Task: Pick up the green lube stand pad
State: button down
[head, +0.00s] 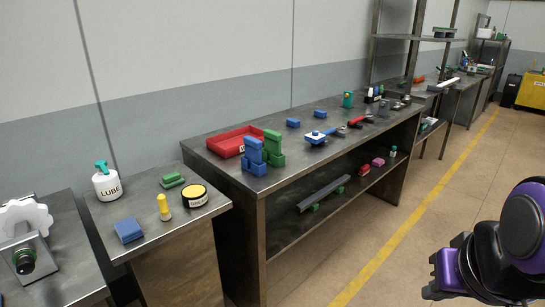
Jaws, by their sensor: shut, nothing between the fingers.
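The green lube stand pad (173,180) is a small green block lying flat on the small side table (110,241) at the left. It sits to the right of the white LUBE bottle (107,184) with its green top, and behind a yellow-capped small bottle (163,208). My gripper (434,284) is at the lower right, over the floor and far from the pad. It is shut and holds nothing. Its fingertips are small and dark in this view.
A round black tin with a yellow lid (194,195) and a blue block (129,230) share the pad's table. The long workbench (222,170) beside it holds a red tray (228,138), blue and green stands (254,157) and tools. The floor (415,215) before the bench is clear.

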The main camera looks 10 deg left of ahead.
aim_at(174, 179)
jog(key=u, duration=1.3)
jog(key=i+u, duration=0.15)
